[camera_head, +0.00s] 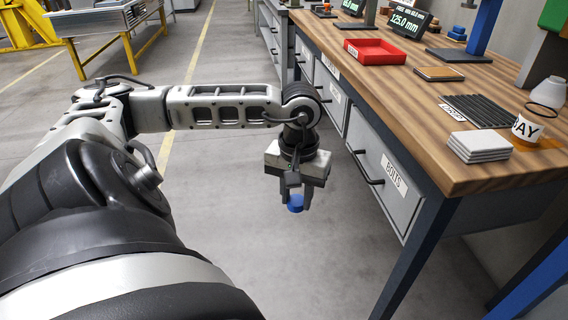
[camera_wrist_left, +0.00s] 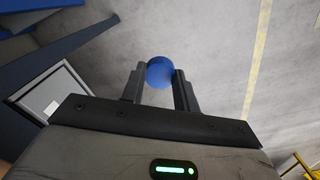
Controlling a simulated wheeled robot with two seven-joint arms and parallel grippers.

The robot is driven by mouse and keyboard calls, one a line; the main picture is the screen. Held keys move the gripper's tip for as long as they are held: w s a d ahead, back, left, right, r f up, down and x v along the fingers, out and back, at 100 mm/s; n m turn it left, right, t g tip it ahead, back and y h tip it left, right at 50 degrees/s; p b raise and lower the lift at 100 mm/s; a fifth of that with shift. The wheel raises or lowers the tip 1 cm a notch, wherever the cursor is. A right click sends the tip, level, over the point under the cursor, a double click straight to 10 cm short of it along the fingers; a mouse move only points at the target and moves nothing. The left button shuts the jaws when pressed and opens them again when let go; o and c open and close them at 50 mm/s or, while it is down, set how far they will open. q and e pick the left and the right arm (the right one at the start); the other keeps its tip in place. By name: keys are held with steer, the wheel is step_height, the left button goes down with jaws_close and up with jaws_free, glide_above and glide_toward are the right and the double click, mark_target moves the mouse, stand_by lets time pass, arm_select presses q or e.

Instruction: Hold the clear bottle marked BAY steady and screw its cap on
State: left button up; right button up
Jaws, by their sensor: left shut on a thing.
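My left gripper (camera_head: 293,200) is shut on a small round blue cap (camera_head: 296,203) and holds it over the open floor, to the left of the workbench. In the left wrist view the blue cap (camera_wrist_left: 160,73) sits between the two fingertips (camera_wrist_left: 159,82). The bottle marked BAY (camera_head: 525,130) stands near the right edge of the head view, on the bench. It has a white label with dark letters and an orange tint at its base. A dark ring shows at its top. My right gripper is not in view.
The wooden workbench (camera_head: 440,110) has a drawer labelled BOLTS (camera_head: 390,178) facing the gripper. On it lie white tiles (camera_head: 480,146), black rods (camera_head: 482,110), a red tray (camera_head: 375,51) and a blue-posted stand (camera_head: 484,28). A grey-white tapered container (camera_head: 549,91) stands behind the bottle.

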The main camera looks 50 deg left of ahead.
arm_select(q)
steer(key=w+d+r+m, duration=0.1)
steer(key=w+d+m, duration=0.1)
steer(key=d, duration=0.7)
steer(key=w+d+r+m, duration=0.1)
steer(key=w+d+m, duration=0.2)
steer(key=d, duration=0.6)
steer(key=shift+r+m, duration=0.25)
steer(key=shift+m, duration=0.45)
steer(key=shift+w, duration=0.15)
